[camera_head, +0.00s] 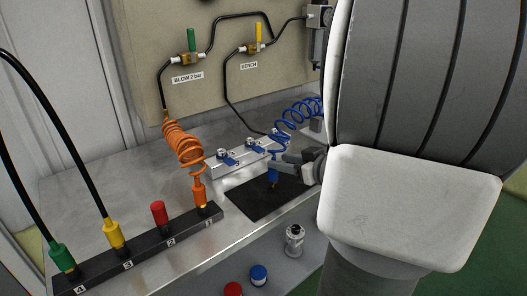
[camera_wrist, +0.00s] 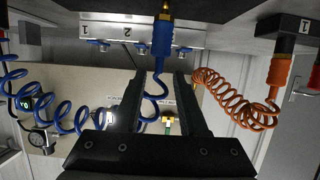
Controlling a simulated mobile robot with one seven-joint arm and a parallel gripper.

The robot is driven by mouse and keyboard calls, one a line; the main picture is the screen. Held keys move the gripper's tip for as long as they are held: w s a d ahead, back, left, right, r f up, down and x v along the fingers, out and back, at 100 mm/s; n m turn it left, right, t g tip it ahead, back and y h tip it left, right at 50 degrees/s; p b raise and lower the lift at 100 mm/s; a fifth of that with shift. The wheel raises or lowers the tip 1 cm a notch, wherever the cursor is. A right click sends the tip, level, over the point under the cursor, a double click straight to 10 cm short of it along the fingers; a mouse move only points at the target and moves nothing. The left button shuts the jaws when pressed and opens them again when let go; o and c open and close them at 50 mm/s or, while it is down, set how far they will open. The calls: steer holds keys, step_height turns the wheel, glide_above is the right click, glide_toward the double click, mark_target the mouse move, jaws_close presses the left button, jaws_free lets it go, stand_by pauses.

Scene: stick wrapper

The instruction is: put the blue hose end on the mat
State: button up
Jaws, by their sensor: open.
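The blue hose end (camera_head: 273,176) is upright, brass tip down, over the black mat (camera_head: 244,203) on the metal bench. In the wrist view, which is upside down, the blue hose end (camera_wrist: 162,38) points its brass tip at the dark mat (camera_wrist: 225,9); I cannot tell whether the tip touches. My gripper (camera_head: 285,164) is beside the hose end, low over the mat. In the wrist view my gripper (camera_wrist: 168,78) is open, its two fingers apart, with the blue body just past the fingertips and the coiled hose (camera_wrist: 90,118) trailing left.
A black numbered rack (camera_head: 140,250) along the bench front holds orange, red, yellow and green fittings. The orange coiled hose (camera_head: 183,145) stands left of the mat. A metal block with blue-marked fittings (camera_head: 228,157) lies behind the mat. Blue (camera_head: 258,274) and red (camera_head: 233,289) caps sit lower in front.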

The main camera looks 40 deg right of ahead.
steer(key=p+v, duration=0.1)
steer(key=v, duration=0.3)
steer(key=shift+s, duration=0.3)
